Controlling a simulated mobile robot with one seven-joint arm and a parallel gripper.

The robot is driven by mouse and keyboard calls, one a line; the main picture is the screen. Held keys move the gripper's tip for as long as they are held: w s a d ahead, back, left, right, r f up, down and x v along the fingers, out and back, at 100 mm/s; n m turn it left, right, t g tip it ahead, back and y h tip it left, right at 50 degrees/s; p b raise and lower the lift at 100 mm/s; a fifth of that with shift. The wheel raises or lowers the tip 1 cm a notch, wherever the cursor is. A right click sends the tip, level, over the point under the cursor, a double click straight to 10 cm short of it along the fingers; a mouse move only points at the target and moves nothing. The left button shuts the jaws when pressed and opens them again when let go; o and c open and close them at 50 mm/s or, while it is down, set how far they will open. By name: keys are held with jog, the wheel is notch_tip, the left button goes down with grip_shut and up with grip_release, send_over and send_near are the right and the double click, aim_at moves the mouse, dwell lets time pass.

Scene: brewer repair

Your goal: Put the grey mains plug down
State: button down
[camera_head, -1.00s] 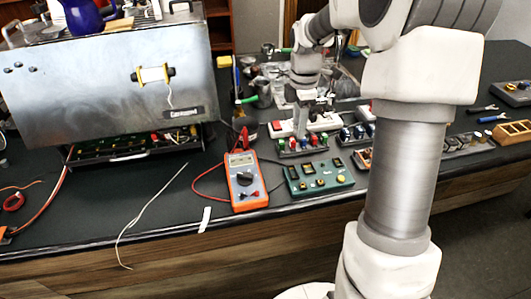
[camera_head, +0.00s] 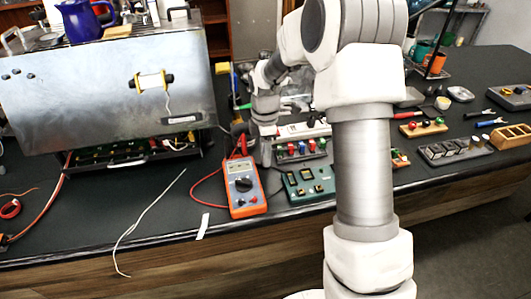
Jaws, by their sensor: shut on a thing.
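My gripper (camera_head: 262,158) points down just right of the orange multimeter, low over the bench and at the left end of the white power strip (camera_head: 303,130). It is shut on a small grey thing, taken to be the grey mains plug. The plug is too small and too much hidden by the fingers to make out its outline, or to tell whether it touches the bench.
The orange multimeter (camera_head: 243,188) with its red leads stands close left of my gripper. The steel brewer (camera_head: 100,85) fills the left. Bare bench lies around the white wire (camera_head: 150,215).

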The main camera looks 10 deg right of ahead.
jog(key=shift+f, duration=0.15)
jog(key=c, duration=0.5)
grip_release()
